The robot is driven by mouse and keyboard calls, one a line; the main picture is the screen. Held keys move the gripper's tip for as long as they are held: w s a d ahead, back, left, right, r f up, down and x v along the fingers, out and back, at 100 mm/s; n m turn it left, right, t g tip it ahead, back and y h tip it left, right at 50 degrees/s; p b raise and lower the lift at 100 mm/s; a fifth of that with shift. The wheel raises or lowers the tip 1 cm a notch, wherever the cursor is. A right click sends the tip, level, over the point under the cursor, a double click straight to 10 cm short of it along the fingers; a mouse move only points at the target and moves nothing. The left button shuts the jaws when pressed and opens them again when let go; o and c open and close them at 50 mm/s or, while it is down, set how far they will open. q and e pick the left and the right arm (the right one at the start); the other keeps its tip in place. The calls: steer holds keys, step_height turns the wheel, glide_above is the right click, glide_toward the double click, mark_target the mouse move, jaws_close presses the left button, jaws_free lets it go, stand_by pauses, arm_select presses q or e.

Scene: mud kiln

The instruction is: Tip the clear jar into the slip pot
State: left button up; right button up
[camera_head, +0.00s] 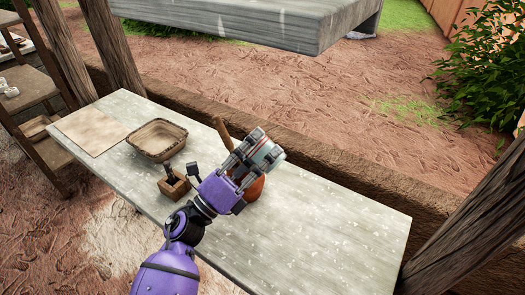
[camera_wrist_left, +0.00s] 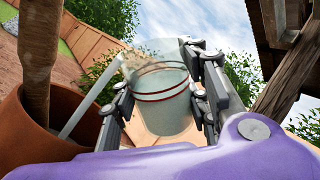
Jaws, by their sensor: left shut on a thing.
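My left gripper (camera_head: 255,150) is shut around the clear jar (camera_head: 268,157), above the table. In the left wrist view the jar (camera_wrist_left: 162,95), with dark red bands, sits between the fingers (camera_wrist_left: 160,100) and looks tilted. The slip pot (camera_head: 256,188), a terracotta pot, stands on the table below, partly hidden by my gripper. It also shows at the left of the left wrist view (camera_wrist_left: 22,135), with a wooden handle (camera_wrist_left: 38,60) standing in it. A pale straight streak runs from beside the jar's upper left to the pot, perhaps poured liquid. My right gripper is out of view.
On the grey table (camera_head: 330,225) are a rimmed brown tray (camera_head: 178,128), a flat board (camera_head: 90,132) and a small wooden box (camera_head: 173,187) with dark tools. The table's right part is clear. A wooden post (camera_head: 465,225) stands at the right.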

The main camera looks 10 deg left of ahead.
arm_select(q)
steer(key=n, duration=0.1)
steer(key=n+t+y, duration=0.2)
steer(key=n, duration=0.1)
steer(key=shift+a+f, duration=0.1)
steer(key=shift+f, duration=0.15)
steer(key=n+y, duration=0.1)
steer(key=n+t+y+p, duration=0.1)
steer(key=n, duration=0.1)
steer(key=n+y, duration=0.1)
steer(key=n, duration=0.1)
steer(key=shift+w+a+r+t, duration=0.15)
steer(key=shift+a+r+t, duration=0.15)
steer(key=shift+a, duration=0.05)
steer(key=shift+w+r+n+y+p, duration=0.1)
steer(key=shift+n+y+p, duration=0.25)
steer(key=shift+n, duration=0.25)
steer(key=shift+w+r+n+t+y, duration=0.2)
steer(key=shift+n+t+y, duration=0.2)
steer(key=shift+n+y, duration=0.4)
steer(key=shift+s+a+r+n+y+p, duration=0.1)
steer(key=shift+a+n+y+p, duration=0.25)
steer(key=shift+n, duration=0.45)
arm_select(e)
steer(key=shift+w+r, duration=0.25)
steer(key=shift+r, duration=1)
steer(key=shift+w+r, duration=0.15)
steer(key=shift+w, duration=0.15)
arm_select(q)
steer(key=shift+r, duration=0.1)
